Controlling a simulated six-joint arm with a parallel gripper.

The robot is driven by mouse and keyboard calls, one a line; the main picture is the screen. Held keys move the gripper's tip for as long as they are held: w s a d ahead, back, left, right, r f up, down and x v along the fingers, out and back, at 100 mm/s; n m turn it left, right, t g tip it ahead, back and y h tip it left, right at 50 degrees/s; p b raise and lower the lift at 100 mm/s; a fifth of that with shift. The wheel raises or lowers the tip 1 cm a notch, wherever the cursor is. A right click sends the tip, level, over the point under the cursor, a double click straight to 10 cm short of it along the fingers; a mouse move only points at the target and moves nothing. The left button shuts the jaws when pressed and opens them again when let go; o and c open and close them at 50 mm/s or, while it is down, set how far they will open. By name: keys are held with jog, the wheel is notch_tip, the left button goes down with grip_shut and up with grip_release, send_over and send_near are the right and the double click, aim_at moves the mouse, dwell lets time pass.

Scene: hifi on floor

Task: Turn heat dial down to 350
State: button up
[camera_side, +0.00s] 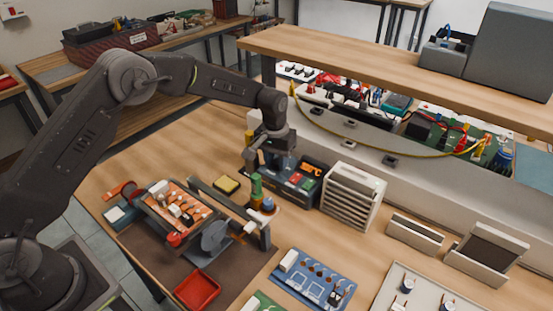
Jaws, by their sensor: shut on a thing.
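The dark station box (312,194) stands on the wooden bench, with a small orange-lit display (308,168) and red and green patches on its front panel. The display figures are too small to read. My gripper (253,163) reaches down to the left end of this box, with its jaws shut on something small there. The held thing is hidden by the jaws; it may be the heat dial, but I cannot tell. No dial or dial marks can be made out.
A green-topped holder (257,186) stands close below my gripper. A white slatted box (352,195) is close to the station's right. A component rack (180,208), a red tray (197,290) and a blue board (313,279) lie in front. A raised shelf (370,65) runs behind.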

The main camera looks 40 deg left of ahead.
aim_at(274, 161)
jog(key=shift+n, duration=1)
jog(key=o, duration=0.9)
jog(key=shift+o, duration=0.2)
notch_tip(274, 161, up, 14)
jog(key=shift+s+a, duration=0.15)
jog(key=shift+a, duration=0.15)
